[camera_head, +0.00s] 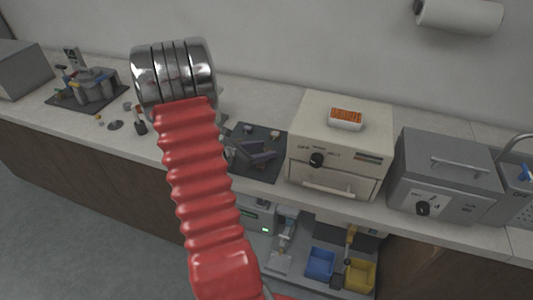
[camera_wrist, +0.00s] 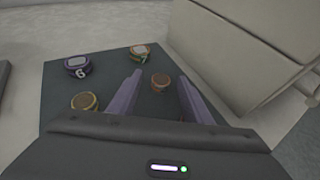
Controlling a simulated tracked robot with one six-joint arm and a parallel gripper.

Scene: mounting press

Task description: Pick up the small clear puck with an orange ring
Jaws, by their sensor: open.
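A small round puck with an orange-brown rim (camera_wrist: 160,82) sits on a dark mat (camera_wrist: 60,125) in the wrist view. It looks like the clear puck with the orange ring, though its clearness is hard to tell. My gripper (camera_wrist: 160,77) is open, with its two purple fingers on either side of this puck in the picture. I cannot tell how high the fingers are above the mat. In the head view my gripper (camera_head: 258,155) is over the dark mat, partly hidden by my red arm; this puck cannot be made out there.
Other pucks lie on the mat: a purple-ringed one marked 6 (camera_wrist: 77,66), a yellowish one (camera_wrist: 85,101), and one seemingly marked 7 (camera_wrist: 140,51). A cream box machine (camera_head: 338,145) stands close on the right. A grey lidded machine (camera_head: 443,175) is farther right.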

